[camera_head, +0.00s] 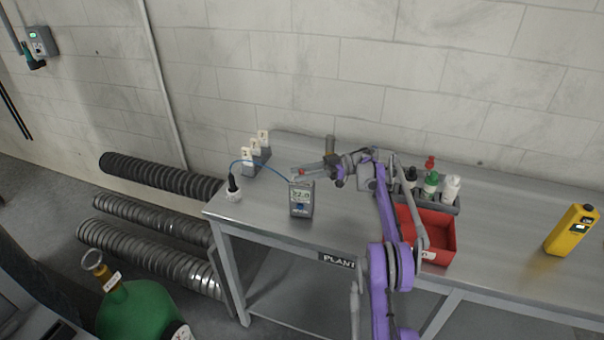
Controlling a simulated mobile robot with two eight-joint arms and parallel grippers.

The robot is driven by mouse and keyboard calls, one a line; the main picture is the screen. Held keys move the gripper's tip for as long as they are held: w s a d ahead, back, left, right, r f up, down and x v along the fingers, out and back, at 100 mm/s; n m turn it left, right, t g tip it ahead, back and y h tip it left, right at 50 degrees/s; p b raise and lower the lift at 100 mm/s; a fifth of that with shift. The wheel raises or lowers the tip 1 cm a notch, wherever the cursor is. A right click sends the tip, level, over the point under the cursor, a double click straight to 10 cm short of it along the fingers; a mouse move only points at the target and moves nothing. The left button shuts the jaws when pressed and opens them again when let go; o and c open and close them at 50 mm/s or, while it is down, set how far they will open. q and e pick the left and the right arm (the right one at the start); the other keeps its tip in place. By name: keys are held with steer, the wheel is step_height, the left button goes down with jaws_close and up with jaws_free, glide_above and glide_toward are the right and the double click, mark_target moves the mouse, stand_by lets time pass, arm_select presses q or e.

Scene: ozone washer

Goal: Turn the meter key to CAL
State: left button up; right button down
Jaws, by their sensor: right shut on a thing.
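The grey handheld meter (301,204) stands on the steel bench, its lit display and a blue patch below it facing me. A blue cable (268,168) runs from it to a dark probe in a white-based holder (233,188) on the left. The key's position and any CAL mark are too small to read. My left gripper is out of view.
Behind the meter stands a rack with white tags (256,155). To the right are a red bin (437,232), several bottles (431,182) in a grey holder and a yellow device (572,230). A green tank (140,310) stands on the floor. The bench front left is clear.

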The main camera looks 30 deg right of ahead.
mark_target(302, 171)
stand_by(0.8)
steer(key=c, duration=0.5)
jaws_free()
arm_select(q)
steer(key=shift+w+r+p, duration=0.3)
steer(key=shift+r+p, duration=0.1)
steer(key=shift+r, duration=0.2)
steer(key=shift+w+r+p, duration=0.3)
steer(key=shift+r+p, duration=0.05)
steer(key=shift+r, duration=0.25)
arm_select(e)
step_height(302, 171, up, 10)
steer(key=shift+r, duration=0.1)
